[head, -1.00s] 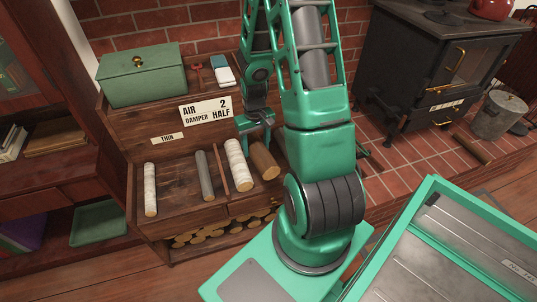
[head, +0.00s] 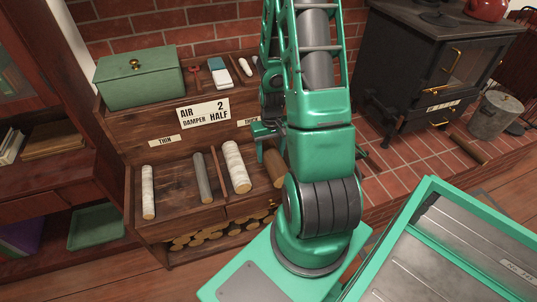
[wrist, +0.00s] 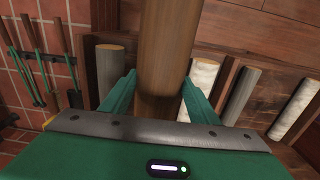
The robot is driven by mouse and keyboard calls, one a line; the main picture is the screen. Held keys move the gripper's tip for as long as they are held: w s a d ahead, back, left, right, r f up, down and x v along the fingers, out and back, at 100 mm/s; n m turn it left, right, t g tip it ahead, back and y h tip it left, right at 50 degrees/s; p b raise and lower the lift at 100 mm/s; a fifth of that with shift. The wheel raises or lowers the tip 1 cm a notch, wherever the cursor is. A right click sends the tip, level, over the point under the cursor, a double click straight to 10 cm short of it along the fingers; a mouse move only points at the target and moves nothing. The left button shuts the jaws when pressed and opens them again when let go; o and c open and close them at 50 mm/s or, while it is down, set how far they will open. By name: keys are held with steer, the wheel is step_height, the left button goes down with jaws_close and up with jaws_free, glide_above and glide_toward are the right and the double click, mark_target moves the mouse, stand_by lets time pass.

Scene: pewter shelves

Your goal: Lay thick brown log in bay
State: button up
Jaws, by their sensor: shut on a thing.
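The thick brown log (wrist: 166,45) is between the two fingers of my gripper (wrist: 158,96) in the wrist view and runs away from it. In the head view the brown log (head: 273,166) shows beside my arm, over the right part of the sloped wooden rack (head: 180,209). My gripper (head: 262,131) is at its upper end, partly hidden by my arm. The thick bay holds a white birch log (head: 236,166) just left of the brown log. I cannot tell whether the brown log touches the bay floor.
Left of a divider (head: 217,170) lie a grey log (head: 202,178) and a thin white log (head: 148,192). A grey log (wrist: 110,72) lies left of the held log in the wrist view. A green box (head: 140,77) stands on top. The stove (head: 415,75) is right.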

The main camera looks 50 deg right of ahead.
steer(key=shift+w+d+f, duration=0.8)
steer(key=shift+w, duration=0.85)
steer(key=shift+w+d+f, duration=0.8)
steer(key=shift+w+d, duration=0.05)
steer(key=shift+w, duration=0.75)
steer(key=shift+w+d+f, duration=0.8)
steer(key=shift+w, duration=0.85)
steer(key=shift+f, duration=4.15)
steer(key=o, duration=1.7)
steer(key=shift+s, duration=0.1)
step_height(320, 180, up, 11)
steer(key=shift+f, duration=0.15)
